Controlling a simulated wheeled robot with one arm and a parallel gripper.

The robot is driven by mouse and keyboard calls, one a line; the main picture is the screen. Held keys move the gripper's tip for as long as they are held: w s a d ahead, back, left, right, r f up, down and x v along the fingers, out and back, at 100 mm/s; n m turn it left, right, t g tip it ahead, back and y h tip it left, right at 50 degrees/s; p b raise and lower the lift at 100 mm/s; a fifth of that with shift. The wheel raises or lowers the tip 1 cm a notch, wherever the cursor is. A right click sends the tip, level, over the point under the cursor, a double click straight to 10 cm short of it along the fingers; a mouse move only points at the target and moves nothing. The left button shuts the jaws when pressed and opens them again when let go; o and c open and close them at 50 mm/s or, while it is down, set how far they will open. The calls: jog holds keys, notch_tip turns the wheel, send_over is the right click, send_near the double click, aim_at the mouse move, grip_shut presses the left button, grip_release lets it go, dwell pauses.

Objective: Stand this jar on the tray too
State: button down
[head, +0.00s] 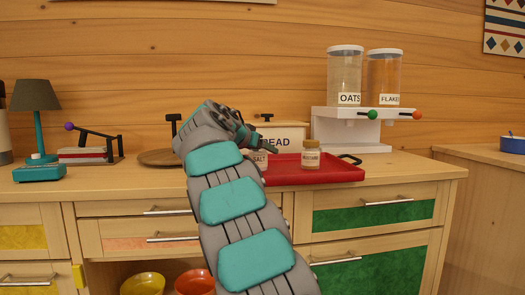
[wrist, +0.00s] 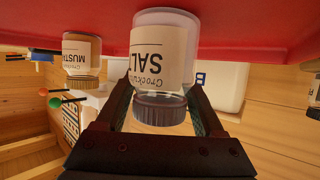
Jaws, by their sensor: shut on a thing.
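The salt jar (wrist: 160,60) is clear glass with a cream SALT label and a dark grey lid. My gripper (wrist: 163,95) is shut on it near the lid end. The wrist view is upside down, so the jar is upright, its base at the red tray (wrist: 258,22); I cannot tell whether it touches. In the head view, the salt jar (head: 260,160) shows partly behind my gripper (head: 262,147), over the left part of the tray (head: 320,176). A mustard jar (head: 310,158) stands on the tray to the right; it also shows in the wrist view (wrist: 80,55).
A bread bin (head: 288,134) stands behind the tray. A white dispenser (head: 350,125) with oats and flakes is at the back right. A round wooden board (head: 158,157), a lever device (head: 90,150) and a teal lamp (head: 38,125) are to the left.

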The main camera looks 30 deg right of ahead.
jog(key=shift+f, duration=0.1)
grip_release()
dwell(0.3)
jog(key=shift+r, duration=0.2)
jog(key=v, duration=1.2)
jog(key=shift+s+a+f, duration=0.1)
jog(key=shift+s+f, duration=0.05)
